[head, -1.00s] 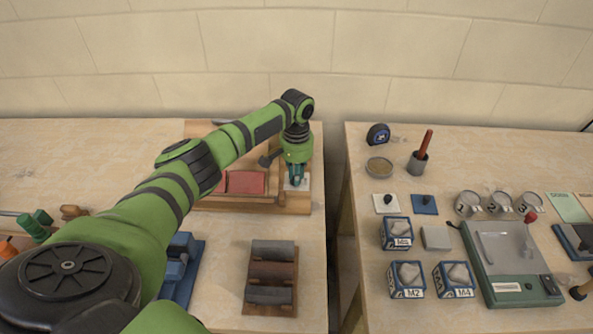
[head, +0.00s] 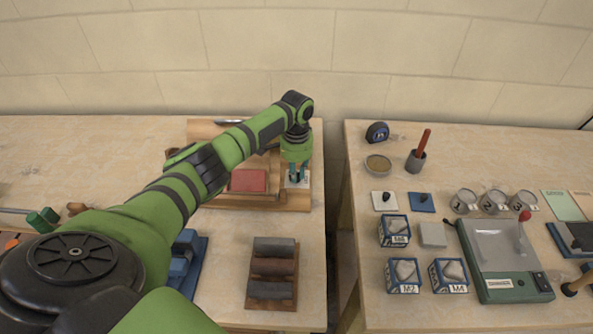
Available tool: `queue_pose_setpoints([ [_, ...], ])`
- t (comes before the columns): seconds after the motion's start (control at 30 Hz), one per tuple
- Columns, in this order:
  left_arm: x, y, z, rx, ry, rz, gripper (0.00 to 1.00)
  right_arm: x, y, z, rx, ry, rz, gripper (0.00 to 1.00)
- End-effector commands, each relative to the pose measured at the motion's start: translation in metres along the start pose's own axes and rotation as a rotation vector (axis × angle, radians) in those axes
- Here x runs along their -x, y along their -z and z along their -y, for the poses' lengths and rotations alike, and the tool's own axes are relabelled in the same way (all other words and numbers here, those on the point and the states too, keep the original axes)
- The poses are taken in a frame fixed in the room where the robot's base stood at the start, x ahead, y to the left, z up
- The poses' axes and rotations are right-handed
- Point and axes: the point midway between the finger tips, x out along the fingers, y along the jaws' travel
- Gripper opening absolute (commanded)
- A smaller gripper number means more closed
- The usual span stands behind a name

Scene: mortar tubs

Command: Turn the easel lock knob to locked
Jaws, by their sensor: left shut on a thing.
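The wooden easel (head: 262,201) stands at the back of the left table, with a red block (head: 248,180) on it. A small white plate (head: 304,181) is at the easel's right end. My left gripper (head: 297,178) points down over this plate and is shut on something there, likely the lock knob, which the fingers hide. I cannot read the knob's position. My right gripper is not in view.
A rack with several dark and brown rolls (head: 273,269) stands in front of the easel. The right table, across a gap, holds labelled tubs (head: 404,274), a green scale (head: 500,258), tins and a tape measure (head: 377,132).

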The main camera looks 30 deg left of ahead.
Motion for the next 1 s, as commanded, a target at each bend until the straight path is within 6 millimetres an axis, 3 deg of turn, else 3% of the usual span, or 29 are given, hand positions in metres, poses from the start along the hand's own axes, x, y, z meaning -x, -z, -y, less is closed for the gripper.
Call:
queue_pose_setpoints([
  [0.3, 0.001, 0.001, 0.000, -0.001, 0.000, -0.003, 0.00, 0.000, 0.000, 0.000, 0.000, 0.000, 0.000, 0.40],
  [0.33, 0.001, 0.001, 0.000, -0.001, 0.000, -0.003, 0.21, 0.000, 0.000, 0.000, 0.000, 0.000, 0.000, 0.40],
  [0.4, 0.001, 0.001, 0.000, -0.001, 0.000, -0.003, 0.41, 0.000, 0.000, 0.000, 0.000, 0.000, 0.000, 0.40],
  [0.77, 0.003, 0.001, 0.000, 0.000, 0.000, -0.002, 0.41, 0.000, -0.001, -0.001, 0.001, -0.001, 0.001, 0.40],
  [1.0, 0.039, 0.002, 0.001, -0.001, 0.002, -0.007, 0.41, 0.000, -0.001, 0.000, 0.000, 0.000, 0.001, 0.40],
])
